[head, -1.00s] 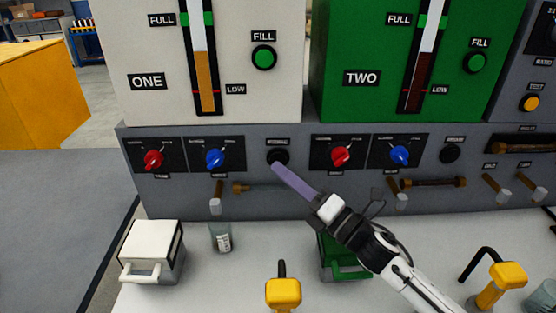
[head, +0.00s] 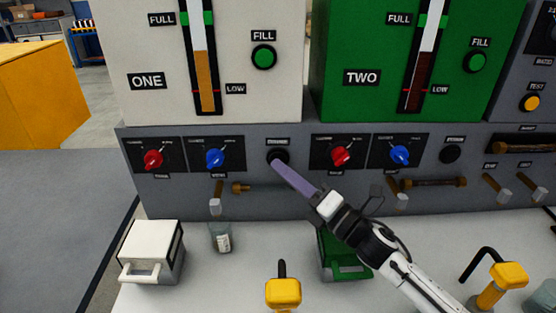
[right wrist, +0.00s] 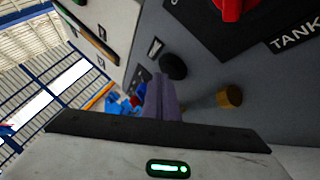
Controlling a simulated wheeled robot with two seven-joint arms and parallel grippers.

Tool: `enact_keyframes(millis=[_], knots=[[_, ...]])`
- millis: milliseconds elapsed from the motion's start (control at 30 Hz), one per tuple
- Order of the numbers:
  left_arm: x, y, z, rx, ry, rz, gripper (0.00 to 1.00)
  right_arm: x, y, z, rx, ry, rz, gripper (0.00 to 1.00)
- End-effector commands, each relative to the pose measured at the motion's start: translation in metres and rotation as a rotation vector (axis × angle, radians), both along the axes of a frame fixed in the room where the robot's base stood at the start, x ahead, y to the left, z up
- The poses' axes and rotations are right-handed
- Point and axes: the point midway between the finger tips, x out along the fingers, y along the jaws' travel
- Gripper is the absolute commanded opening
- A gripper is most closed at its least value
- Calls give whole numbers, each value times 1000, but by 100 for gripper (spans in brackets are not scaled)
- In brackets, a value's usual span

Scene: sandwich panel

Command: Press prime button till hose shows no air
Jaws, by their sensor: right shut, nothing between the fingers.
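The prime button (head: 278,155) is a round black button on the grey panel under white tank ONE (head: 140,50). My right gripper (head: 277,164) is shut and empty, and its long purple fingers point up-left at the button. The fingertips overlap the button's lower edge in the head view; I cannot tell if they press it. In the right wrist view the black button (right wrist: 173,66) is just beyond the purple fingertips (right wrist: 160,80). My left gripper is out of view.
Red (head: 153,160) and blue (head: 214,159) knobs flank the button's left. A clear bottle (head: 220,236) stands under a tap. A white box (head: 152,252), a green box (head: 343,258) and a yellow-handled tool (head: 283,290) are on the bench.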

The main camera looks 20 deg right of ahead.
Motion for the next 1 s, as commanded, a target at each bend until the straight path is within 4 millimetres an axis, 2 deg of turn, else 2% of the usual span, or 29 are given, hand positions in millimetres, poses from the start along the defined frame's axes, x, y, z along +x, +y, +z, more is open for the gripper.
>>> enact_keyframes(millis=[1000], knots=[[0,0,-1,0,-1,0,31,7,-2,0,0,0,-1,0]])
